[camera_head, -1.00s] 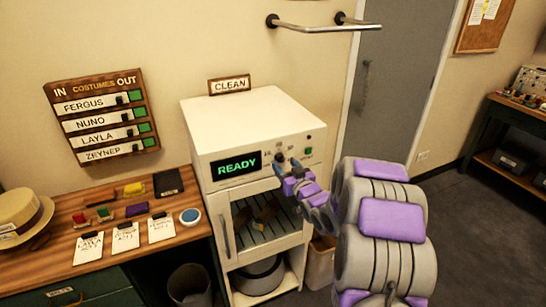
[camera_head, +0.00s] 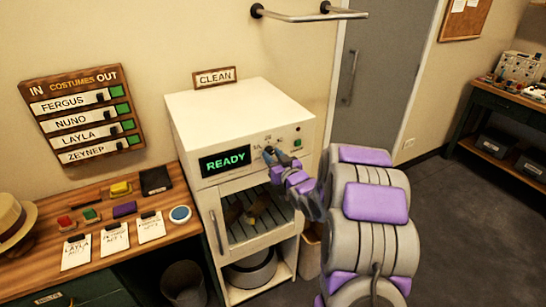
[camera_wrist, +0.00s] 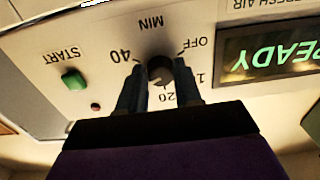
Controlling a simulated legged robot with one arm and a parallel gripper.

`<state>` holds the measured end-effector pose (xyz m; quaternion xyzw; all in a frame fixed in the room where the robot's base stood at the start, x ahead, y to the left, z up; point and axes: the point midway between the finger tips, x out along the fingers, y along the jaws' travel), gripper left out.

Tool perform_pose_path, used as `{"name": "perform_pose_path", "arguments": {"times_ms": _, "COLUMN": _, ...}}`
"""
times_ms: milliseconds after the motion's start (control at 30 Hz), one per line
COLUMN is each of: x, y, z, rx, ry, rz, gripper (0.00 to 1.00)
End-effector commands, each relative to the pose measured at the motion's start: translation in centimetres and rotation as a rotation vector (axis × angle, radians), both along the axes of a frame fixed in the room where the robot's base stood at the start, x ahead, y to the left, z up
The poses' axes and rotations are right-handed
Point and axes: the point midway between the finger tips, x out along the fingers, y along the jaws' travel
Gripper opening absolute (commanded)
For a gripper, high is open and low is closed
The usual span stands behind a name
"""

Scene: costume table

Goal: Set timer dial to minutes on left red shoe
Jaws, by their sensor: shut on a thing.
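The timer dial (camera_wrist: 160,70) is on the front panel of a white cabinet (camera_head: 240,110) with a green READY display (camera_head: 225,161). In the wrist view, which is upside down, OFF, 20, 40 and MIN are printed around the dial. My gripper (camera_wrist: 160,82) is shut on the dial, one finger on each side. In the head view my gripper (camera_head: 270,156) covers most of the dial. The dial's pointer is hard to make out. Brown shoe-like shapes (camera_head: 245,212) sit behind the cabinet's glass door. I cannot make out a red shoe or any minutes marked on one.
A green START button (camera_wrist: 74,79) is beside the dial. A wooden table (camera_head: 115,265) at left holds a hat, cards and brushes. Open floor (camera_head: 470,220) lies at right.

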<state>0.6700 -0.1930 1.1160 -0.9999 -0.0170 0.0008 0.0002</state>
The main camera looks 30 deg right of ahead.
Motion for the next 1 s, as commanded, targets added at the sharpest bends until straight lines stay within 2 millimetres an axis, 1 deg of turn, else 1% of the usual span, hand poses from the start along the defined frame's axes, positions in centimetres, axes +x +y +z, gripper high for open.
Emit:
{"name": "perform_pose_path", "arguments": {"times_ms": 167, "x": -0.03, "y": -0.04, "z": 0.01, "rx": -0.012, "ry": 0.0, "rz": -0.001, "gripper": 0.04}}
{"name": "perform_pose_path", "arguments": {"times_ms": 400, "x": -0.05, "y": -0.06, "z": 0.02, "rx": -0.117, "ry": -0.005, "rz": -0.001, "gripper": 0.04}}
{"name": "perform_pose_path", "arguments": {"times_ms": 667, "x": -0.04, "y": -0.06, "z": 0.1, "rx": -0.122, "ry": -0.006, "rz": -0.001, "gripper": 0.03}}
{"name": "perform_pose_path", "arguments": {"times_ms": 700, "x": -0.04, "y": -0.06, "z": 0.1, "rx": -0.122, "ry": -0.006, "rz": -0.001, "gripper": 0.38}}
{"name": "perform_pose_path", "arguments": {"times_ms": 900, "x": 0.0, "y": -0.04, "z": 0.05, "rx": -0.121, "ry": -0.005, "rz": 0.0, "gripper": 0.57}}
{"name": "perform_pose_path", "arguments": {"times_ms": 933, "x": 0.01, "y": -0.04, "z": 0.05, "rx": -0.121, "ry": -0.005, "rz": 0.0, "gripper": 0.59}}
{"name": "perform_pose_path", "arguments": {"times_ms": 1000, "x": 0.01, "y": -0.03, "z": 0.04, "rx": -0.121, "ry": -0.005, "rz": 0.0, "gripper": 0.59}}
